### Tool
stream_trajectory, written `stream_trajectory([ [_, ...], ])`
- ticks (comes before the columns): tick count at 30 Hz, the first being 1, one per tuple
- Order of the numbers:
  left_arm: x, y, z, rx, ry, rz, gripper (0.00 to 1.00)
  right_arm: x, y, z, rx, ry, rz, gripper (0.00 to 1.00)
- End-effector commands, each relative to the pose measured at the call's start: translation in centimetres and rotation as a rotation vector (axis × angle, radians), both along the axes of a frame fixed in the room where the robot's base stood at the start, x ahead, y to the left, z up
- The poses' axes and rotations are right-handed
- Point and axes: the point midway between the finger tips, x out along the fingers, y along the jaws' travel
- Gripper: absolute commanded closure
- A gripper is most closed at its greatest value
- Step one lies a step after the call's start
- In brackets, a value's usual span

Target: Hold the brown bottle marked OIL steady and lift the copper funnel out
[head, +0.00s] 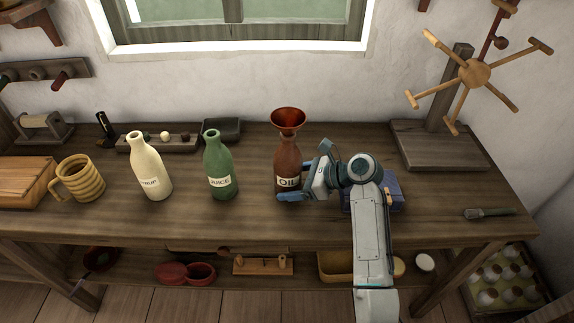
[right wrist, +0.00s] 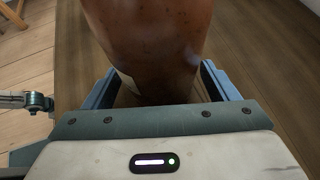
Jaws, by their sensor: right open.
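The brown bottle marked OIL (head: 287,160) stands upright on the workbench, right of the middle bottle. The copper funnel (head: 288,119) sits in its mouth with the wide cone up. My right gripper (head: 297,182) is at the bottle's lower body, coming in from the right. In the right wrist view the brown bottle (right wrist: 145,40) fills the space between the two blue fingers of my right gripper (right wrist: 157,82). The gripper is open, with a finger on each side of the bottle. The funnel is out of that view. My left gripper is not in view.
A green JUICE bottle (head: 219,163) and a cream SYRUP bottle (head: 148,168) stand to the left, beside a ribbed mug (head: 84,178). A blue box (head: 389,190) is partly behind my right arm. A wooden peg stand (head: 440,150) is at the right. The bench front left of the OIL bottle is clear.

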Motion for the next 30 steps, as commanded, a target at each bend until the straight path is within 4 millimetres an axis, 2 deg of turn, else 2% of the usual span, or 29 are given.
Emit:
stream_trajectory([
  [11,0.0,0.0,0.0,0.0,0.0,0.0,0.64,0.15,0.47,-0.24,0.0,-0.001,0.0,0.2],
  [12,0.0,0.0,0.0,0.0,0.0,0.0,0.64,0.16,0.47,-0.24,0.0,-0.001,0.0,0.22],
  [16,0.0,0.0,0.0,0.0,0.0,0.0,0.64,0.15,0.46,-0.23,0.0,-0.001,0.0,0.47],
  [17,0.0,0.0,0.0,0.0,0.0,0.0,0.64,0.15,0.46,-0.23,0.0,-0.001,0.0,0.48],
  [30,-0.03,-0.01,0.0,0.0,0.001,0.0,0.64,0.15,0.44,-0.23,0.0,-0.001,0.0,0.48],
])
